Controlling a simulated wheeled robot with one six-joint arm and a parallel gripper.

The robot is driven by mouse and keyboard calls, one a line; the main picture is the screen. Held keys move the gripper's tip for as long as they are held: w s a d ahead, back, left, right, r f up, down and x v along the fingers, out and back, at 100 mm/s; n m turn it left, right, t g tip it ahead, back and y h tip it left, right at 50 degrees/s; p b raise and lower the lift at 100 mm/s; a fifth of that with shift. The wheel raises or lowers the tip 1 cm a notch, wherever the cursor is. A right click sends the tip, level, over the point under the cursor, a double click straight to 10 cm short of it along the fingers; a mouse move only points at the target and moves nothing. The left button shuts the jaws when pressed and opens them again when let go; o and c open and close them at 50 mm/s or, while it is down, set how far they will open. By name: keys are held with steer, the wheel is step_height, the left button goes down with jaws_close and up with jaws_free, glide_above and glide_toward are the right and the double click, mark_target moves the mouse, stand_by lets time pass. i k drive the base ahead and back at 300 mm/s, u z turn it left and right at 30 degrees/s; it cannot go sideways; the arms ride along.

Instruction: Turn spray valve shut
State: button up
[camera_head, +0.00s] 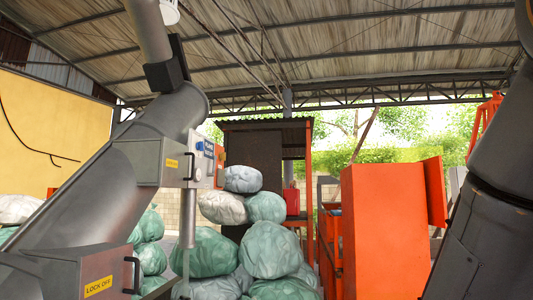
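I cannot make out a spray valve in this view. A large grey slanted machine (75,215) fills the left side, with a grey pipe (150,30) rising from its top. A grey box (160,160) with a handle and yellow label is on it, beside a panel (203,158) with small coloured parts. A thin upright pipe (188,225) runs below the panel. A lower box (95,280) is marked "LOCK OFF". My gripper is not in view; a dark grey link at the right edge appears to be part of my arm.
Several green and white bulging sacks (205,253) are piled in the middle. An orange machine (385,230) stands right of them. A red container (291,201) is behind the sacks. A yellow wall (50,130) is at left, under a metal roof. Little floor shows.

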mark_target(200, 145)
steer(key=z, duration=0.5)
steer(key=i, duration=2.6)
steer(key=u, duration=0.9)
